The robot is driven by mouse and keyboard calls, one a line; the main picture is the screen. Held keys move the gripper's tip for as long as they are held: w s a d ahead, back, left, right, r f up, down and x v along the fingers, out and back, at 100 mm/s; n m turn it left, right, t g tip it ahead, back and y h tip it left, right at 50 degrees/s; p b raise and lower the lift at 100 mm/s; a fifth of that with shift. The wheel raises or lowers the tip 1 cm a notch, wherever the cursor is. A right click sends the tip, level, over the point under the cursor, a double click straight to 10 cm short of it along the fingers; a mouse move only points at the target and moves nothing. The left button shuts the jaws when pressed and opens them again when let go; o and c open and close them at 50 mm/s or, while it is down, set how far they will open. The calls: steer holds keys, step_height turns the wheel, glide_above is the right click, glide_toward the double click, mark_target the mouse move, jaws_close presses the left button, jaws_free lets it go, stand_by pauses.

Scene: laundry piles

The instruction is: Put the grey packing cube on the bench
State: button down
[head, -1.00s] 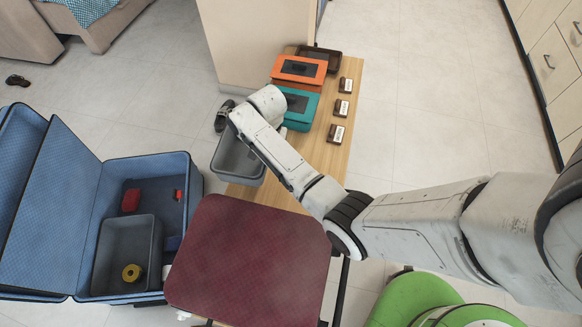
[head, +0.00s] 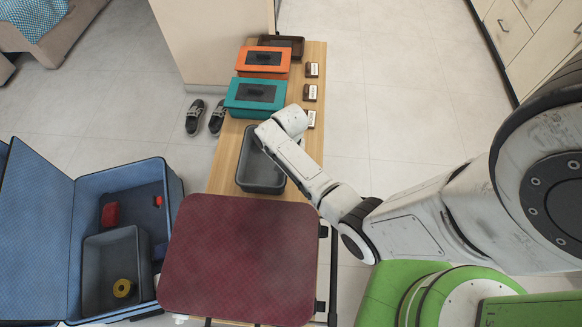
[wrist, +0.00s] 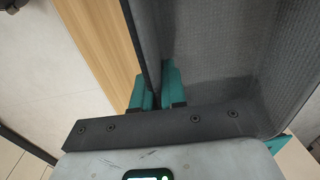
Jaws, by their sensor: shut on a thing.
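The grey packing cube (head: 262,178) is an open-topped box, seen over the near part of the wooden bench (head: 226,160), in front of the teal box. I cannot tell whether its base touches the bench. My gripper (wrist: 158,94) is shut on one wall of the cube; in the wrist view its teal fingers pinch the wall and the cube's grey inside (wrist: 215,50) fills the right. The bench top (wrist: 100,40) shows beside the cube there. In the head view my wrist hides the fingers and part of the cube's right side.
On the bench stand a teal box (head: 262,108), an orange box (head: 252,72), a dark tray (head: 293,42) and small labelled blocks (head: 311,93). A dark red padded seat (head: 240,265) is nearest. An open blue suitcase (head: 172,200) lies left. Shoes (head: 195,118) are on the floor.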

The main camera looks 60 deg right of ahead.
steer(key=f, duration=0.1)
steer(key=s+f, duration=0.1)
steer(key=f+b, duration=0.1)
steer(key=f, duration=0.1)
steer(key=shift+s+d, duration=0.15)
steer(key=shift+d, duration=0.1)
steer(key=shift+f, duration=0.35)
steer(key=shift+f, duration=0.15)
steer(key=c, duration=1.2)
jaws_free()
